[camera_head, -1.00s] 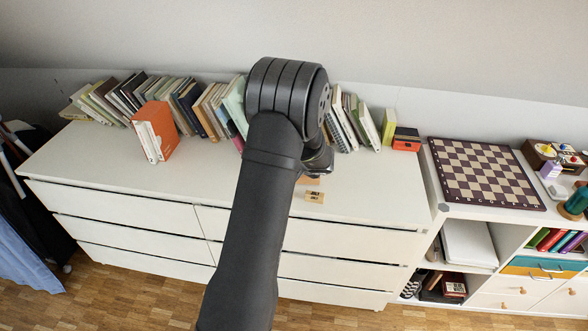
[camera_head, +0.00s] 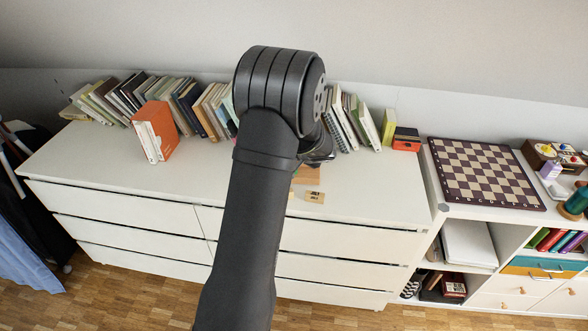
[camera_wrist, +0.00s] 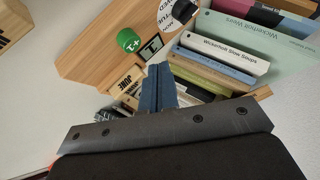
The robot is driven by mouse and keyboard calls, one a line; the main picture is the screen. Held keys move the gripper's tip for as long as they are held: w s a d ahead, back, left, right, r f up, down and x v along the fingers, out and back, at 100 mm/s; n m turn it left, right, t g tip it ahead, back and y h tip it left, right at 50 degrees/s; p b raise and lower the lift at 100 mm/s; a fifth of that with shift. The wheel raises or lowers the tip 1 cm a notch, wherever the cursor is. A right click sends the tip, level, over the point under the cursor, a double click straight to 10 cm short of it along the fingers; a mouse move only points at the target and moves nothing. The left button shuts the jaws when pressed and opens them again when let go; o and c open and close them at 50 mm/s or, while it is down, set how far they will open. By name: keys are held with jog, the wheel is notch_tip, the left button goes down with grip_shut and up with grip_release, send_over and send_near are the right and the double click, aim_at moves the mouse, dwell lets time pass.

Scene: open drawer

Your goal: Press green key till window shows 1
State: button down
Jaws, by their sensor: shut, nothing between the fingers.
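The green key (camera_wrist: 129,40) is a round button marked "T+" on a light wooden block (camera_wrist: 88,58) in the wrist view. A small dark green-and-white plate with a "T" (camera_wrist: 150,47) is beside it. I cannot make out a window or its number. My gripper (camera_wrist: 158,74) has its blue fingers together and empty, apart from the key in the picture. In the head view the wooden block (camera_head: 307,174) shows partly behind my arm, and the fingertips are hidden.
A round white dial with lettering (camera_wrist: 175,14) and a wooden "JUNE" block (camera_wrist: 127,81) are close by. Books (camera_wrist: 222,50) stand at the right of the wrist view. A small "JULY" block (camera_head: 315,197) lies near the dresser top's front edge. The chessboard (camera_head: 484,174) is farther right.

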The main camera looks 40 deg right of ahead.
jog(key=shift+r, duration=1.45)
jog(key=shift+f, duration=0.1)
notch_tip(320, 180, up, 4)
dwell(0.3)
